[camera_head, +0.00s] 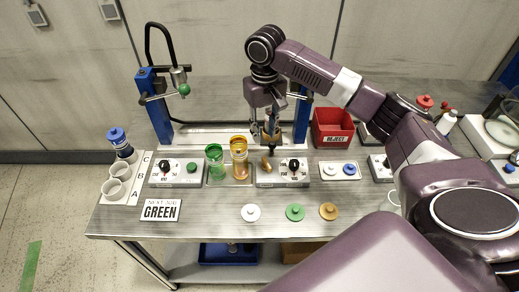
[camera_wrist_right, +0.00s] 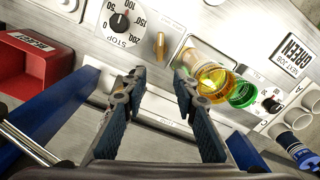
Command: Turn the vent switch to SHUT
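No VENT or SHUT lettering is legible, so I cannot tell for sure which control is the vent switch. A small amber upright piece (camera_wrist_right: 160,45) stands beside a black dial (camera_wrist_right: 119,22) marked with numbers and STOP. In the head view, the amber piece (camera_head: 266,163) is at the left of the dial box (camera_head: 283,181). My right gripper (camera_wrist_right: 160,74) is open and empty, its fingertips apart and short of the amber piece, roughly in line with it. In the head view it (camera_head: 266,135) points down behind the dial box. My left gripper is not in view.
Green (camera_head: 216,165) and amber (camera_head: 239,170) glasses stand close left of the dial box. A blue post frame (camera_head: 157,110) stands behind, with a red REJECT bin (camera_head: 333,128) to the right. Loose white, green and amber discs (camera_head: 295,212) lie in front.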

